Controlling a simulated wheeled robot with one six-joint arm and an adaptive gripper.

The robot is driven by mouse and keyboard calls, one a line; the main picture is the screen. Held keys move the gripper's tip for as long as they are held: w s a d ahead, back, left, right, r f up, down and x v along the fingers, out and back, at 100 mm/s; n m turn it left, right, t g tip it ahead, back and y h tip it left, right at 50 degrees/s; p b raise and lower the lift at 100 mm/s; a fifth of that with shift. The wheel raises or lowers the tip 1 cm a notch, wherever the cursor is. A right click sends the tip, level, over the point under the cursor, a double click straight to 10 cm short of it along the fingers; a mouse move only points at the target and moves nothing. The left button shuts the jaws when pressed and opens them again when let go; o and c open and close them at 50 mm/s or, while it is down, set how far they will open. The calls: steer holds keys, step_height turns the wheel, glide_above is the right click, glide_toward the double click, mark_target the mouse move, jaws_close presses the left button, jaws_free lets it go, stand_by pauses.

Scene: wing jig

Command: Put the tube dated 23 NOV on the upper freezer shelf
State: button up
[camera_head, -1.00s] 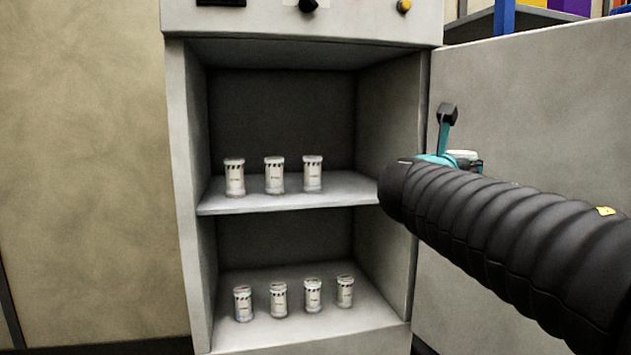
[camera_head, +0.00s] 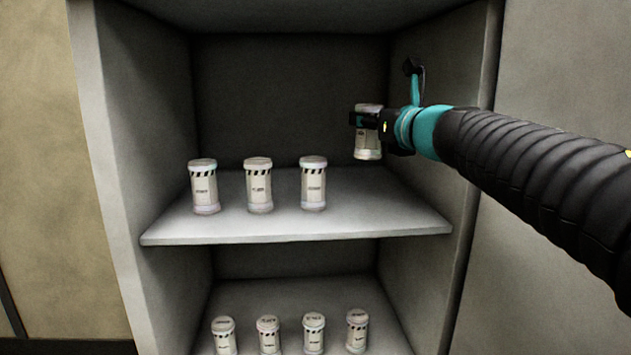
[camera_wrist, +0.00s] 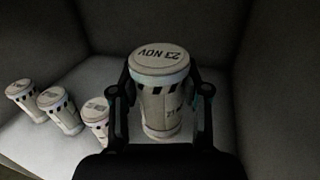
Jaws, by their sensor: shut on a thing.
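The tube dated 23 NOV (camera_wrist: 160,65) is upright between the fingers of my gripper (camera_wrist: 160,98), its white lid facing the wrist camera with the date upside down. In the head view my gripper (camera_head: 372,120) is shut on this tube (camera_head: 367,145), holding it above the right part of the upper freezer shelf (camera_head: 400,220). The tube's base appears raised off the shelf. Three similar white tubes stand in a row on that shelf: left (camera_head: 204,187), middle (camera_head: 258,186) and right (camera_head: 313,184).
Several more tubes (camera_head: 268,334) stand on the lower shelf. The freezer's right side wall (camera_head: 440,60) is close to my gripper. The upper shelf is bare to the right of its row. The open door (camera_head: 550,60) is at the right.

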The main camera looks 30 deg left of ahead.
step_height(320, 180, down, 10)
steer(key=b, duration=0.5)
steer(key=shift+a+r, duration=0.1)
steer(key=o, duration=1.3)
steer(key=shift+f, duration=0.2)
steer(key=shift+o, duration=0.2)
steer(key=shift+r, duration=0.1)
steer(key=shift+r, duration=0.25)
steer(key=v, duration=1.2)
steer(key=shift+b, duration=0.35)
steer(key=shift+f, duration=0.15)
